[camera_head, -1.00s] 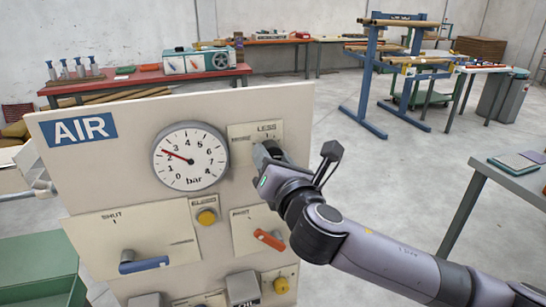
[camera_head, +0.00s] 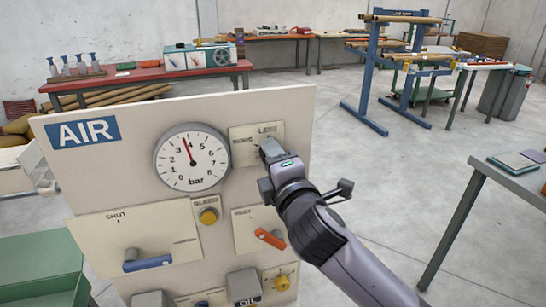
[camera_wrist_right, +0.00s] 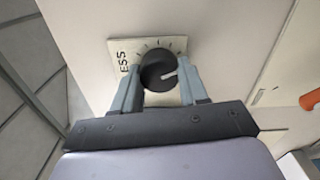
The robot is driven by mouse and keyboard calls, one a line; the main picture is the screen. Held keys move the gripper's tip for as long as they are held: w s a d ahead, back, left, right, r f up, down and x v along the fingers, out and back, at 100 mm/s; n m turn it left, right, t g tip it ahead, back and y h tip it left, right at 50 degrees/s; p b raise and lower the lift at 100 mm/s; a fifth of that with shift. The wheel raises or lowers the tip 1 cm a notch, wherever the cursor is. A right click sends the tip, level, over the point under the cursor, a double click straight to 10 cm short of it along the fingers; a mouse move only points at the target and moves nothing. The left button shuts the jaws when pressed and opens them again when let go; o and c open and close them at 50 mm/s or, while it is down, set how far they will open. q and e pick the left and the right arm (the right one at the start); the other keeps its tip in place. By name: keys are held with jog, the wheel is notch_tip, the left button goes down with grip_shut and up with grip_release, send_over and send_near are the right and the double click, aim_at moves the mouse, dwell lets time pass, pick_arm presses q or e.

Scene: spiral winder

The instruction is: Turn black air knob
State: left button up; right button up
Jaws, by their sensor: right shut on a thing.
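The black air knob (camera_wrist_right: 158,71) sits on a pale plate with tick marks in the right wrist view, and its white pointer line shows. My right gripper (camera_wrist_right: 160,78) has a finger on either side of the knob and is shut on it. In the head view my right gripper (camera_head: 270,150) is at the plate marked "MORE" and "LESS" (camera_head: 243,138) and hides the knob. The round pressure gauge (camera_head: 191,157) stands left of it, its red needle pointing up, a little short of 4 bar. My left gripper is not in view.
The panel also carries a blue lever (camera_head: 147,263), a yellow bleed button (camera_head: 208,216), an orange lever (camera_head: 270,238) and a small yellow knob (camera_head: 282,283) below the gripper. A grey table (camera_head: 520,180) stands at the right. Open floor lies between.

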jog(key=m+p, duration=0.1)
jog(key=m, duration=0.4)
jog(key=shift+m, duration=0.4)
dwell(0.4)
jog(key=o, duration=1.1)
jog(key=shift+c, duration=0.2)
jog(key=b+v, duration=0.1)
jog(key=v, duration=0.6)
